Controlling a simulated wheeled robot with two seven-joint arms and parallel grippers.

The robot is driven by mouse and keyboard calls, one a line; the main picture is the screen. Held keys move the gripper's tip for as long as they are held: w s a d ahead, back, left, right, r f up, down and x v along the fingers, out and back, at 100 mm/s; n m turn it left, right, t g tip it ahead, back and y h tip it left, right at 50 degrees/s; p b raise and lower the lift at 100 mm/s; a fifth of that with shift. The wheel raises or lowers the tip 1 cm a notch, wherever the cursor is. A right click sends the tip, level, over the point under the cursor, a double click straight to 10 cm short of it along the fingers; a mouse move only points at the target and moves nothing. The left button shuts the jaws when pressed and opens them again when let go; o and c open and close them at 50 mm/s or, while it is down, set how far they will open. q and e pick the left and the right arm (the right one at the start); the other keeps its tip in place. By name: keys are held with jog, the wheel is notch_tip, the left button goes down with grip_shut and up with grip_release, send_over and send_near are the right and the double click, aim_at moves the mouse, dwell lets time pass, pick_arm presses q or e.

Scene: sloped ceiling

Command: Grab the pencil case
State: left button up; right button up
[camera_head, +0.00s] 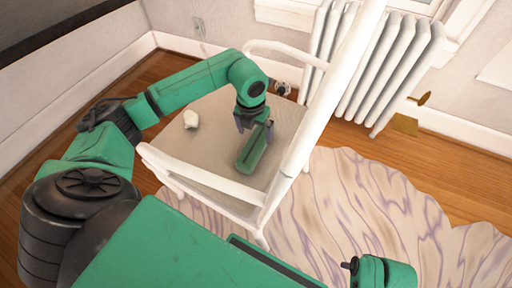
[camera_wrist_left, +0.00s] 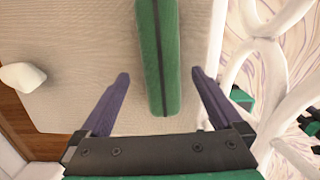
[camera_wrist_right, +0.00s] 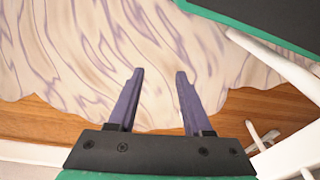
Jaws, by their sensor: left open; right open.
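The green pencil case (camera_head: 253,150) lies on the seat of a white chair. In the left wrist view the pencil case (camera_wrist_left: 158,55) is long, with a dark zip line along its middle. My left gripper (camera_head: 254,122) is above the seat at the case's far end. Its purple fingers (camera_wrist_left: 160,82) are open, one on each side of the case's near end, with gaps on both sides. My right gripper (camera_wrist_right: 158,75) is open and empty above the patterned rug, away from the chair.
The white chair (camera_head: 205,188) has a raised frame and armrest close to the left gripper. A white radiator (camera_head: 385,60) stands behind. The rug (camera_head: 375,200) is clear at right.

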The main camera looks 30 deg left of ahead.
aim_at(256, 141)
pick_arm(q)
jog(key=f, duration=0.2)
jog(key=f+b, duration=0.1)
jog(key=f, duration=0.1)
jog(key=shift+w+d+f, duration=0.1)
jog(key=shift+w+f, duration=0.1)
jog(key=shift+f, duration=0.2)
jog(key=shift+w+f, duration=0.1)
jog(key=shift+f, duration=0.2)
jog(key=shift+r, duration=0.1)
jog(key=c, duration=1.5)
pick_arm(e)
jog(key=r, duration=0.3)
jog(key=shift+w+a, duration=0.1)
jog(key=shift+a, duration=0.1)
pick_arm(q)
jog(key=shift+o, duration=0.2)
pick_arm(e)
jog(key=shift+r, duration=0.1)
